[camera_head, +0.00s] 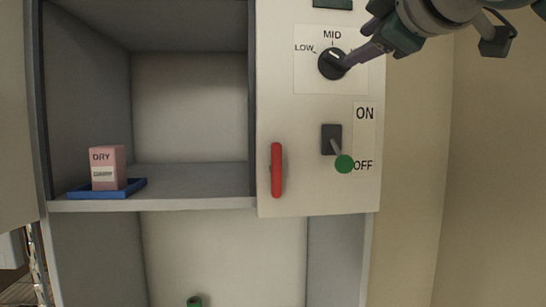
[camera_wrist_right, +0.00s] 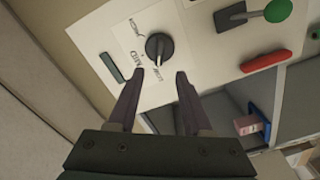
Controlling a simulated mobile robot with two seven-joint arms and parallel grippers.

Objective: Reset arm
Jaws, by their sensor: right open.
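My right gripper (camera_head: 352,57) comes in from the upper right, its fingers by the black dial (camera_head: 331,65) on the white panel. In the right wrist view, the open, empty fingers (camera_wrist_right: 160,75) point at the dial (camera_wrist_right: 159,46), with a gap between them. Whether a finger touches the dial I cannot tell. The dial's plate reads LOW and MID; the gripper covers its right part. Below, a switch (camera_head: 331,138) has a lever with a green ball (camera_head: 344,164) tilted down beside OFF. My left gripper is not in view.
A red handle (camera_head: 277,170) is on the panel's lower left. An open cabinet shelf (camera_head: 200,180) holds a pink box marked DRY (camera_head: 107,169) on a blue tray (camera_head: 132,185). A green object (camera_head: 194,301) shows at the bottom edge. The wall right of the panel is bare.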

